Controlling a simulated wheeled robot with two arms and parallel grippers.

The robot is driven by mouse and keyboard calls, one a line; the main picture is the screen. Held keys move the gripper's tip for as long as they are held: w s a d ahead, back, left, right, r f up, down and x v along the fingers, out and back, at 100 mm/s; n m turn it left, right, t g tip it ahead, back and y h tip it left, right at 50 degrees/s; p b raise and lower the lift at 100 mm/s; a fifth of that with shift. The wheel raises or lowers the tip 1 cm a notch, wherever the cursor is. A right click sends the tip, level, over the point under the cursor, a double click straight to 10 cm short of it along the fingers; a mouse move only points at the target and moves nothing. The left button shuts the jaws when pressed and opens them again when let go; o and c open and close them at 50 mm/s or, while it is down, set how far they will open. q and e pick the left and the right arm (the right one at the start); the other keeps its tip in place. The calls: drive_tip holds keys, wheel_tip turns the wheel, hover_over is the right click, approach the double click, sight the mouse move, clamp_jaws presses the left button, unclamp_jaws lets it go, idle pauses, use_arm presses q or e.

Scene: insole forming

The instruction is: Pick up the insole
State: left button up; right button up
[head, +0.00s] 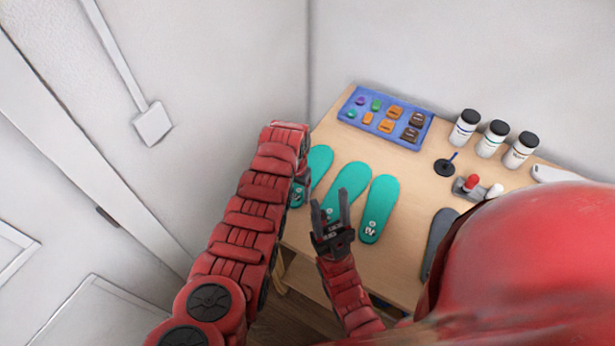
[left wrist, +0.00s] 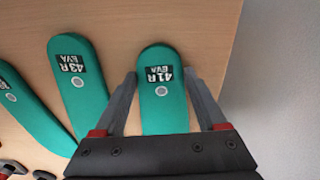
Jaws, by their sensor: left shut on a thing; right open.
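Three green insoles lie side by side on the table: a left one (head: 320,162), a middle one (head: 350,182) and a right one (head: 378,208). In the left wrist view the insole marked 41R EVA (left wrist: 163,110) lies between the fingers of my left gripper (left wrist: 160,74), which is shut on it. The insole marked 43R EVA (left wrist: 78,90) lies beside it, and part of a third insole (left wrist: 28,110) shows. In the head view my left arm hides most of that gripper. My right gripper (head: 332,205) is open and empty, above the lower end of the middle insole.
A blue tray (head: 428,134) with several small coloured pieces stands at the back. Three white bottles with black caps (head: 491,140) stand back right. A joystick-like black item (head: 444,168), a red-knobbed device (head: 470,185) and a grey insole (head: 437,243) lie to the right. Walls stand close behind.

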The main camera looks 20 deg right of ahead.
use_arm(q)
drive_tip(key=shift+c, duration=1.2)
drive_tip(key=shift+r, duration=0.2)
drive_tip(key=shift+r+b, duration=0.55)
drive_tip(key=shift+r, duration=0.05)
drive_tip(key=shift+w+r+b, duration=0.1)
drive_tip(key=shift+r+b, duration=0.5)
drive_tip(key=shift+b, duration=0.1)
drive_tip(key=shift+s+a+r+p, duration=0.25)
drive_tip(key=shift+s+a, duration=0.2)
drive_tip(key=shift+s, duration=0.2)
drive_tip(key=shift+s+a+r+p, duration=0.25)
drive_tip(key=shift+s+a, duration=0.2)
drive_tip(key=shift+s, duration=0.15)
drive_tip(key=s+a+p, duration=0.1)
drive_tip(key=p, duration=0.1)
drive_tip(key=s+a+r+p, duration=0.1)
drive_tip(key=s+p, duration=0.1)
drive_tip(key=p, duration=0.1)
drive_tip(key=s+a+p, duration=0.1)
drive_tip(key=p, duration=0.1)
drive_tip(key=shift+s+a+r+p, duration=0.1)
drive_tip(key=shift+s+r+p, duration=0.1)
drive_tip(key=shift+r+p, duration=0.2)
drive_tip(key=s+a+p, duration=0.4)
drive_tip(key=s, duration=0.2)
drive_tip(key=shift+a+f+p, duration=0.25)
drive_tip(key=shift+f+p, duration=0.05)
drive_tip(key=shift+p, duration=0.05)
